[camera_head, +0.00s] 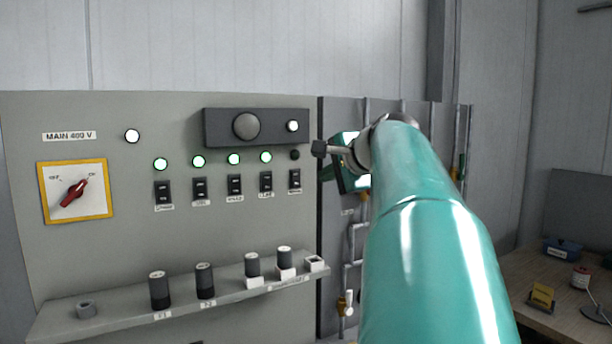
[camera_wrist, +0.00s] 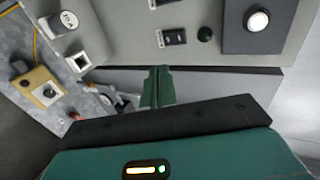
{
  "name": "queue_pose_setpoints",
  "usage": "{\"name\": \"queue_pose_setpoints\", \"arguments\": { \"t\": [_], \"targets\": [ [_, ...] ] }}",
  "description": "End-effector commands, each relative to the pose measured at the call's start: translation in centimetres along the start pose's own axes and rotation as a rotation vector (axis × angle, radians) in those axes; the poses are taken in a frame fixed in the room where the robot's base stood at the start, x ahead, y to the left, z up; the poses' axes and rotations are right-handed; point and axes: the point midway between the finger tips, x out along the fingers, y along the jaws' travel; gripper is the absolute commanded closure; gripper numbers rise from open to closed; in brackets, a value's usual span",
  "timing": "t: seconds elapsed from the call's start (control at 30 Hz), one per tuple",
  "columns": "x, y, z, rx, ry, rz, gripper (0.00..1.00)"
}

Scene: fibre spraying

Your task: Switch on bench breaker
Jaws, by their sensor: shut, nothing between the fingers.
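A row of dark breaker switches stands on the grey panel (camera_head: 130,230). The rightmost breaker (camera_head: 294,180) has a dark, unlit lamp (camera_head: 294,154) above it; its small label is too blurred to read. The breakers to its left have lit green lamps. In the wrist view that breaker (camera_wrist: 174,37) and its unlit lamp (camera_wrist: 205,34) lie beyond my fingertips. My gripper (camera_wrist: 158,72) is shut and empty, its green fingers side by side near the panel's right edge, apart from the breaker. In the head view my arm mostly hides the gripper. The breaker's lever position cannot be told.
A red rotary main switch (camera_head: 74,192) is at left. A dark box (camera_head: 222,127) with a knob and lit white lamp sits above the breakers. A shelf (camera_head: 120,317) with several fuse holders juts out below. A wooden table (camera_head: 567,300) stands at right.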

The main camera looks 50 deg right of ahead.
Motion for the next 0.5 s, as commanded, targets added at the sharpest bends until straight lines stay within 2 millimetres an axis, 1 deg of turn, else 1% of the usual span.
{"name": "queue_pose_setpoints", "arguments": {
  "t": [0.03,0.3,0.37,0.5],
  "targets": [
    [1.1,0.1,0.0,0.0,-0.001,0.003,1.0],
    [6.6,0.0,0.1,0.0,-0.002,0.002,1.0],
    [7.8,0.1,0.1,0.0,-0.003,0.003,1.0],
    [10.1,-0.7,0.1,-0.001,-0.002,0.001,1.0]
  ]
}}
